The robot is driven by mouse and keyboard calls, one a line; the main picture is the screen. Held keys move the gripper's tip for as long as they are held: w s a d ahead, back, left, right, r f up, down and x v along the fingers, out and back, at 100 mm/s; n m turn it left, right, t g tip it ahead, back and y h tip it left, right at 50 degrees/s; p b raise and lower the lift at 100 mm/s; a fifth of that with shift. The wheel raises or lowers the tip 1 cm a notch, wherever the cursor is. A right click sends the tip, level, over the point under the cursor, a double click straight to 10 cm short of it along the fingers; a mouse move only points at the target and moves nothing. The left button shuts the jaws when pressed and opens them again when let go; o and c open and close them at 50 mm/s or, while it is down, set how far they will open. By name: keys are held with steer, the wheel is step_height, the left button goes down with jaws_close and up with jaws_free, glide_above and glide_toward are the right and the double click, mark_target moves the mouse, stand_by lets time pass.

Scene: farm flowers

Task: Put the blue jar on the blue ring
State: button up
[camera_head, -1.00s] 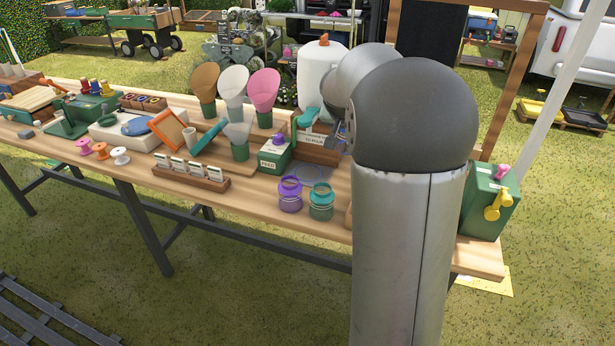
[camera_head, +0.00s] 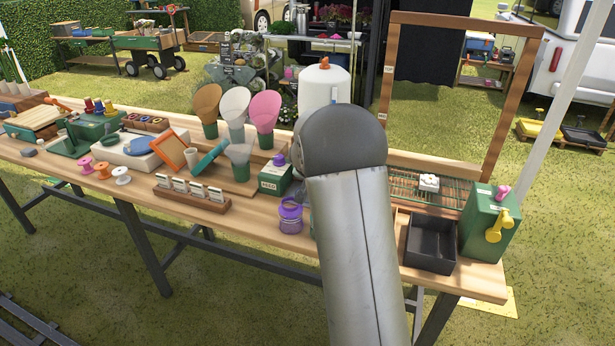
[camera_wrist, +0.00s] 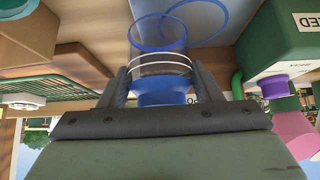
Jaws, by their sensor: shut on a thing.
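In the wrist view, my gripper (camera_wrist: 160,82) is shut on the blue jar (camera_wrist: 161,94), with one dark finger on each side of its blue band. The jar has a clear body with white lines and a blue rim at its far end. The blue ring (camera_wrist: 222,22) is a thin outline on a pale blue-grey surface. In this view it partly overlaps the jar's far end and extends up and right of it. I cannot tell whether the jar touches that surface. In the head view, my arm hides the gripper, jar and ring.
A purple jar (camera_head: 290,217) stands at the table's front edge, left of my arm. A green seed box (camera_head: 274,181) stands behind it and also shows close by at right in the wrist view (camera_wrist: 282,38). A black tray (camera_head: 430,243) and green box (camera_head: 487,225) stand to the right.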

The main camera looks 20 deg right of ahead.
steer(key=w, duration=0.1)
steer(key=w+a, duration=0.1)
steer(key=w, duration=0.1)
steer(key=w+a+p, duration=0.1)
steer(key=shift+w+a+r, duration=0.1)
steer(key=shift+w+a, duration=0.05)
steer(key=shift+a, duration=0.1)
steer(key=shift+f, duration=0.6)
steer(key=shift+d, duration=0.1)
steer(key=shift+f, duration=0.1)
steer(key=shift+f, duration=0.1)
steer(key=o, duration=1.2)
